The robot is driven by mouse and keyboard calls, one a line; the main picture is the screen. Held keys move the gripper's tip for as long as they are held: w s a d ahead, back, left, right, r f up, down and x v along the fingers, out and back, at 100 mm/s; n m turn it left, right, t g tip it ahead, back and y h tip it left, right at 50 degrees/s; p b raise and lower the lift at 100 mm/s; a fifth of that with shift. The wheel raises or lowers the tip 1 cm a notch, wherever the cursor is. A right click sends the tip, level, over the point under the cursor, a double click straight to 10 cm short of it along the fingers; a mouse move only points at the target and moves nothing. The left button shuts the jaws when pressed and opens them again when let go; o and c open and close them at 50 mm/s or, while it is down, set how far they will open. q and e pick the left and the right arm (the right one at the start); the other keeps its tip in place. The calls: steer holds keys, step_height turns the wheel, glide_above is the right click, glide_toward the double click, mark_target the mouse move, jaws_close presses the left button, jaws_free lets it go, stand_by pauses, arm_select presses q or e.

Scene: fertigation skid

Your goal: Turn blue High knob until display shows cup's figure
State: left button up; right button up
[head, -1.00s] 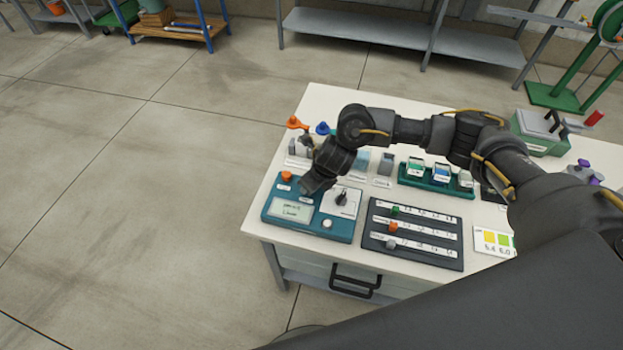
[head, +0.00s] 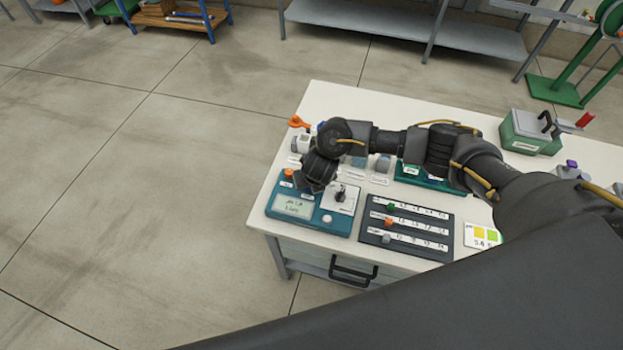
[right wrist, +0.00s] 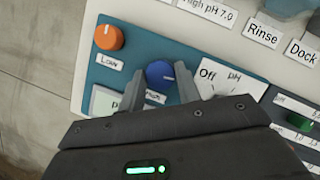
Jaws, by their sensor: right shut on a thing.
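The blue High knob (right wrist: 159,73) is on the teal meter box (right wrist: 146,33), and my right gripper (right wrist: 160,80) is shut on it, one finger on each side. In the head view my right gripper (head: 311,183) covers this knob. The display (head: 294,207) on the box (head: 315,222) is lit, but its text is too small to read surely. In the right wrist view only a corner of the display (right wrist: 104,100) shows. A label reading "High pH 7.0" (right wrist: 207,12) lies behind the box; its cup is out of that view. My left gripper is not in view.
An orange Low knob (right wrist: 109,37) sits left of the blue one. An Off/pH selector (head: 341,197) is to the right. A dark slider panel (head: 408,227), a green rack (head: 425,177) and a green box (head: 528,133) share the white table (head: 350,95).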

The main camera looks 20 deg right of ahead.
steer(key=shift+w, duration=0.1)
steer(key=o, duration=1)
steer(key=shift+r, duration=0.1)
steer(key=p+v, duration=0.4)
steer(key=v, duration=0.6)
steer(key=shift+s+r+p, duration=0.25)
steer(key=shift+s+p, duration=0.05)
steer(key=shift+p, duration=0.05)
